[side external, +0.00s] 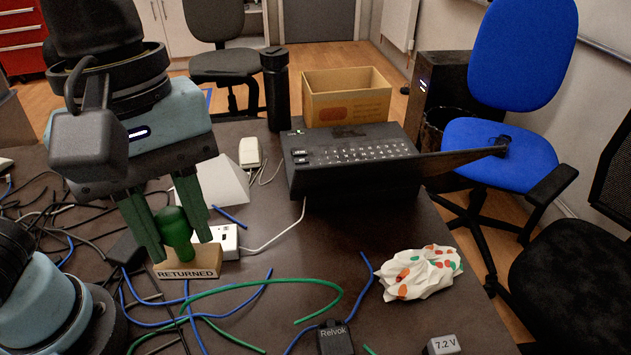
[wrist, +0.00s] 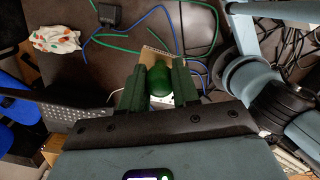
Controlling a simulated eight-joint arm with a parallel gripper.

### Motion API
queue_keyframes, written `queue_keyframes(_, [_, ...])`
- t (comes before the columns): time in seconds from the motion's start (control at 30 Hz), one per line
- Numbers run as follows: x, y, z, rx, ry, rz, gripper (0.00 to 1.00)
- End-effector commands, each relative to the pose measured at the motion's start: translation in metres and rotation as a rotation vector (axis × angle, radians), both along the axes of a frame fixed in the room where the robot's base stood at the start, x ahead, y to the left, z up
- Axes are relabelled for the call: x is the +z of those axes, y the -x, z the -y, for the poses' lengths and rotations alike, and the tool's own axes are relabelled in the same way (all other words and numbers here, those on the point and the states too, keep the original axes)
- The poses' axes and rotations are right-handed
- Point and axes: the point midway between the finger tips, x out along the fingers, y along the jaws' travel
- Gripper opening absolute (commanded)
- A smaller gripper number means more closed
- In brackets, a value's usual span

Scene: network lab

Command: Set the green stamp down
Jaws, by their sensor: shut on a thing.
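The green stamp (side external: 174,228) has a rounded green handle and a wooden block base with a label reading "RETURNED". It is upright in the side external view, and its handle also shows in the wrist view (wrist: 160,80). My gripper (side external: 178,246) points down and is shut on the handle, with one finger on each side. In the wrist view my gripper (wrist: 160,69) also has the handle between its fingers. The base is low over the dark table (side external: 335,245); I cannot tell whether it touches.
A white socket block (side external: 228,240) sits right behind the base. Blue and green cables (side external: 250,285) run around and in front of it. A black laptop (side external: 350,160) stands behind to the right, and crumpled patterned paper (side external: 420,273) lies at right. Bare table lies between them.

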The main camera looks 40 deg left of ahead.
Motion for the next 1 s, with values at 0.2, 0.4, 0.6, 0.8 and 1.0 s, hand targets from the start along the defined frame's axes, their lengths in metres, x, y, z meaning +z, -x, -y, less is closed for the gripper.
queue_keyframes(0.2, [0.014, -0.034, -0.004, 0.15, -0.001, 0.0, 0.0])
queue_keyframes(0.4, [0.021, -0.085, -0.02, 0.374, -0.002, 0.001, 0.0])
queue_keyframes(0.6, [0.026, -0.153, -0.058, 0.681, -0.003, 0.0, 0.0])
queue_keyframes(0.8, [0.026, -0.217, -0.121, 0.998, -0.004, 0.0, 0.0])
queue_keyframes(1.0, [0.021, -0.263, -0.202, 1.304, -0.003, 0.0, 0.0])
